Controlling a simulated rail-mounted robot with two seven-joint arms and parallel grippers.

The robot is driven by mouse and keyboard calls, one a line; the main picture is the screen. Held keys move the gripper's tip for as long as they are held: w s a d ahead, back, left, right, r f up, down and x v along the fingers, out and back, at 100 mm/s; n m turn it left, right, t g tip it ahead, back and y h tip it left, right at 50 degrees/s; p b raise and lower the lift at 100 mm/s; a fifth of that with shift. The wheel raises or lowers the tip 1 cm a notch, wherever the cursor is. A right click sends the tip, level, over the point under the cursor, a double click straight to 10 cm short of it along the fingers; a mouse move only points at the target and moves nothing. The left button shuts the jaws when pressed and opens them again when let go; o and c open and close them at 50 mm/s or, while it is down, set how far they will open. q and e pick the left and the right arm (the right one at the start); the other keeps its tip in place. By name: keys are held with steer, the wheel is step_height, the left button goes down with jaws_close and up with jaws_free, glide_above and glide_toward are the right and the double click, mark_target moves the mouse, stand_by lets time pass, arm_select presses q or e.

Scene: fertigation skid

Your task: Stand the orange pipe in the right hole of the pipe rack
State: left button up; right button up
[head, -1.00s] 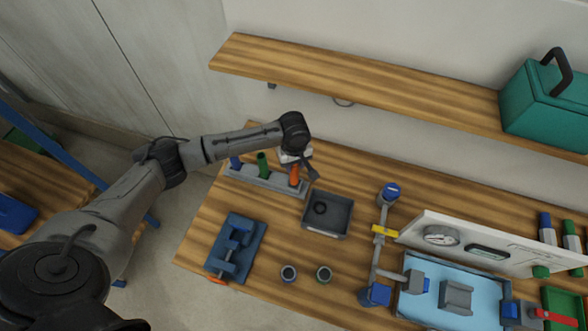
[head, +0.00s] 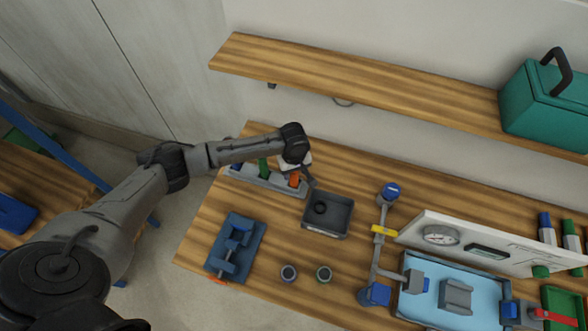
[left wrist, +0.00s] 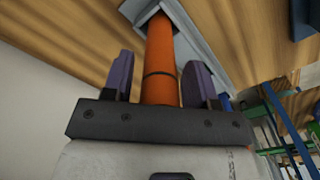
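The orange pipe (head: 294,180) stands at the right end of the grey pipe rack (head: 262,183), apparently in the right hole; its foot is hard to see. In the left wrist view the pipe (left wrist: 161,62) runs between my two purple fingers down to the grey rack (left wrist: 190,22). My left gripper (head: 302,172) is around the pipe's upper part. Its fingers (left wrist: 160,78) look open, with a gap at the left of the pipe. A green pipe (head: 263,167) and a blue pipe (head: 237,165) stand in the rack's other holes. My right gripper is not in view.
A grey tray (head: 328,215) with a black ring stands just right of the rack. A wooden shelf (head: 350,78) hangs above the back of the bench.

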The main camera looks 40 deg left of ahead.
arm_select(q)
steer(key=shift+o, duration=0.3)
steer(key=shift+r, duration=0.1)
step_height(320, 180, up, 10)
steer(key=shift+r, duration=1.05)
steer(key=s+d+f+m+t+h, duration=0.2)
steer(key=s+d+f+m, duration=0.7)
steer(key=s+d, duration=0.45)
steer(key=s+a+m+t+y, duration=0.1)
steer(key=s+a+m, duration=0.2)
steer(key=s, duration=1.3)
steer(key=shift+a+r+m+t+y, duration=0.2)
steer(key=shift+r+m+t+y, duration=0.15)
steer(key=shift+m, duration=0.85)
